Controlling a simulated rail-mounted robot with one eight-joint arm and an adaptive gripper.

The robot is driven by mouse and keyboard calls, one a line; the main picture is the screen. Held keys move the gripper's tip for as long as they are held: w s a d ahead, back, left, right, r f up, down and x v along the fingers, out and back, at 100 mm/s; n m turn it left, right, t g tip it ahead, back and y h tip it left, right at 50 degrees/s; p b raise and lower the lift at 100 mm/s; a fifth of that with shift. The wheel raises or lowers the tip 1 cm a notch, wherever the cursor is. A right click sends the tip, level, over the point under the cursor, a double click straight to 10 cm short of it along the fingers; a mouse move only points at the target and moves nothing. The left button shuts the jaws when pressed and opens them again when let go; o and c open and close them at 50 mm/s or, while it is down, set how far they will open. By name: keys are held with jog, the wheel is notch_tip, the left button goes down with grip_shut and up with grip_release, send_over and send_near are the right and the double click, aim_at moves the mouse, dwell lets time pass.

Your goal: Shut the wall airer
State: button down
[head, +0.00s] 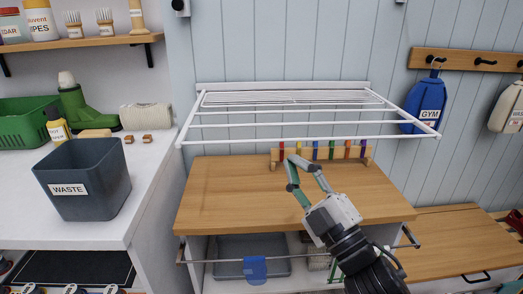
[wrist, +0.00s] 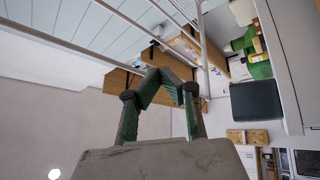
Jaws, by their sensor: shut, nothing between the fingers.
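The white wall airer (head: 290,117) is folded out from the panelled wall above the wooden counter in the head view. Its front bar runs across the picture, and its bars also show at the top of the wrist view (wrist: 130,20). My gripper (head: 292,160) is shut and empty. In the head view it shows just below the airer's front bar, over the back part of the counter. In the wrist view its green-padded fingers (wrist: 168,75) come together near the airer's side bar; I cannot tell whether they touch it.
The wooden counter (head: 225,200) is mostly clear, with a rack of coloured pegs (head: 345,155) at its back. A grey waste bin (head: 85,180) stands on the white worktop at left. A blue gym bag (head: 428,100) hangs close to the airer's right end.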

notch_tip(320, 180, down, 5)
jog(key=a+n+g+y, duration=0.1)
jog(key=n+g+y, duration=1.45)
jog(key=n, duration=1.55)
jog(key=w+a+r+g+h, duration=0.1)
jog(key=a+r+h, duration=0.1)
jog(key=a+r, duration=0.4)
jog(key=shift+w+a+r, duration=0.15)
jog(key=shift+a+r, duration=0.1)
jog(key=shift+a, duration=0.25)
